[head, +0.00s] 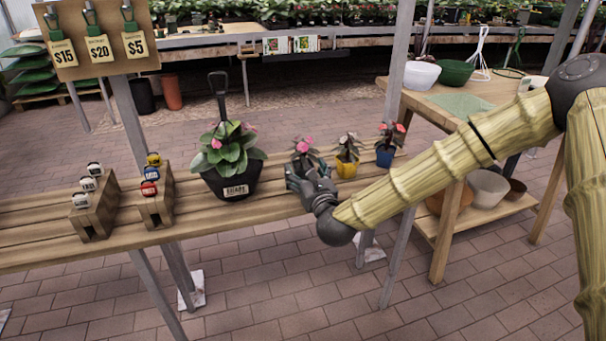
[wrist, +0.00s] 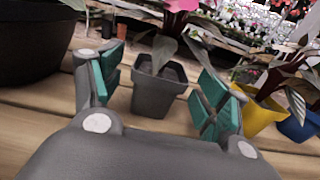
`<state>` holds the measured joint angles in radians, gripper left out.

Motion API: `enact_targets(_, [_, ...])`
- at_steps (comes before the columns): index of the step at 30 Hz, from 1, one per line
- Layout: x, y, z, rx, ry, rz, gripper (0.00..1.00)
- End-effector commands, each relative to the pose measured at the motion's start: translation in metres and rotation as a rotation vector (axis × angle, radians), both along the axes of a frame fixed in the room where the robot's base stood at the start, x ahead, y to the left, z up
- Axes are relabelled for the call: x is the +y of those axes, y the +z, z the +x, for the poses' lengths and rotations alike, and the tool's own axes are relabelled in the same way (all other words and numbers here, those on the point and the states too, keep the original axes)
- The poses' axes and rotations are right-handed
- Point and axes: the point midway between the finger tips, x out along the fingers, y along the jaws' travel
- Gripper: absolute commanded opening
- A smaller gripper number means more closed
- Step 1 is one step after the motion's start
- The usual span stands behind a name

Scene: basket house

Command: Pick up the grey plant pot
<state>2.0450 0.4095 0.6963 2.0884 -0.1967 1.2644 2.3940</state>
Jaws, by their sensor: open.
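The grey plant pot (wrist: 158,92) stands upright on the wooden slatted table in the wrist view, with dark soil, green leaves and a pink flower. My gripper (wrist: 160,88) is open, with its teal-padded fingers on the left and right of the pot. The pot sits between or just beyond the fingertips, and I see gaps on both sides. In the head view my gripper (head: 306,178) covers most of the grey pot, and its plant (head: 304,149) shows above the fingers.
A large black pot (head: 232,180) with a leafy plant stands left of the gripper. A yellow pot (head: 346,168) and a blue pot (head: 385,156) stand close on the right. Wooden blocks with small tags (head: 96,208) are farther left. The table's front edge is clear.

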Motion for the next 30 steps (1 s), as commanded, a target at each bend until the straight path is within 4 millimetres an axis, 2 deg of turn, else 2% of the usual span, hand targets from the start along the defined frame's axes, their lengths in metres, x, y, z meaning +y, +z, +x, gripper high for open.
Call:
enact_targets(6, [0.006,0.0,0.02,-0.001,0.0,0.0,0.75])
enact_targets(14, [0.007,0.0,0.021,0.0,0.001,0.0,0.75])
enact_targets(22, [0.007,0.0,0.021,0.0,0.001,0.0,0.28])
enact_targets(23, [0.007,0.0,0.021,0.0,0.001,0.0,0.24])
enact_targets(30, [0.007,0.001,0.021,0.0,0.001,0.0,0.24])
